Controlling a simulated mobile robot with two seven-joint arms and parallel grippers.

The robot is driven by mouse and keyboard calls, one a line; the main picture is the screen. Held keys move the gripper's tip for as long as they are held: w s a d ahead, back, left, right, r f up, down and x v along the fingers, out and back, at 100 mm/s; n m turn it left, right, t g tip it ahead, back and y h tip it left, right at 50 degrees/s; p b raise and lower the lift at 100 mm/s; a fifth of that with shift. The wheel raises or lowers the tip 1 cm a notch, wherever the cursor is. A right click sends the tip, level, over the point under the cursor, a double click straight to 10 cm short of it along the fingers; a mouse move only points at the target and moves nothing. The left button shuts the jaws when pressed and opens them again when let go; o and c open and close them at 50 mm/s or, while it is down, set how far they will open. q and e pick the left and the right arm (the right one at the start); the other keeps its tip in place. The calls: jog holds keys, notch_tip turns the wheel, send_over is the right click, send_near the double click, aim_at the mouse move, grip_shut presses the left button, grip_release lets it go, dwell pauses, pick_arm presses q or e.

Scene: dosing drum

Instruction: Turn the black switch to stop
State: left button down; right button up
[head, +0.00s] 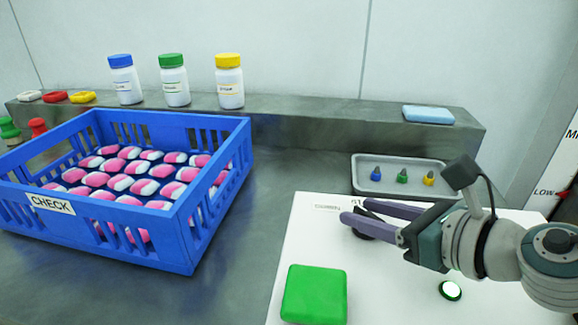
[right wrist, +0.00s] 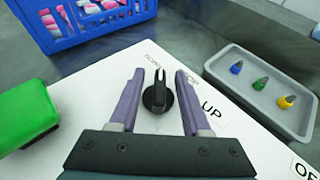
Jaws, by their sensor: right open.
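The black switch (right wrist: 158,93) is a round knob with a raised grip on a white panel (head: 300,245). In the right wrist view it sits between the tips of my right gripper (right wrist: 160,75), with a gap on each side. In the head view the right gripper (head: 360,212) reaches in from the right, and its fingers hide most of the switch (head: 362,235). The right gripper is open and empty. Small print on the panel beyond the switch is partly hidden and hard to read. My left gripper is not in view.
A large green button (head: 314,294) and a small lit white button (head: 450,291) are on the panel. A grey tray (head: 358,162) with small coloured pieces lies behind. A blue crate (head: 150,245) of pink-and-white capsules stands left. Bottles (head: 174,82) stand on the back ledge.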

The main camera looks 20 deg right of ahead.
jog(key=c, duration=0.7)
grip_shut()
